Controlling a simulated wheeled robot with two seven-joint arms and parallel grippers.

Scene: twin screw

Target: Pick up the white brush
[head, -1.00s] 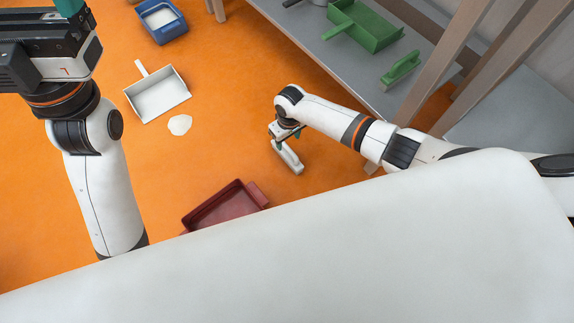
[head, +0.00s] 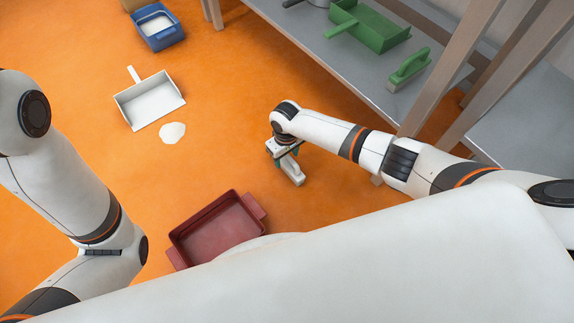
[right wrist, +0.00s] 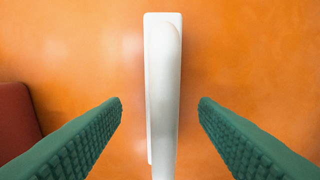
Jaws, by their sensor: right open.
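The white brush (head: 294,174) lies on the orange floor below my right gripper (head: 285,150). In the right wrist view the brush (right wrist: 163,70) runs lengthwise up the middle of the picture. The two green ribbed fingers of my right gripper (right wrist: 160,102) are open, one on each side of the brush, with a gap on both sides. Its near end runs out of the bottom of that view. My left arm shows at the left of the head view, but its gripper is outside the picture.
A dark red tray (head: 217,229) is on the floor left of the brush. A white dustpan (head: 150,102) and a small white pile (head: 172,133) lie farther left, a blue bin (head: 158,25) behind. A grey shelf (head: 330,60) holds a green dustpan (head: 372,27) and green brush (head: 408,68).

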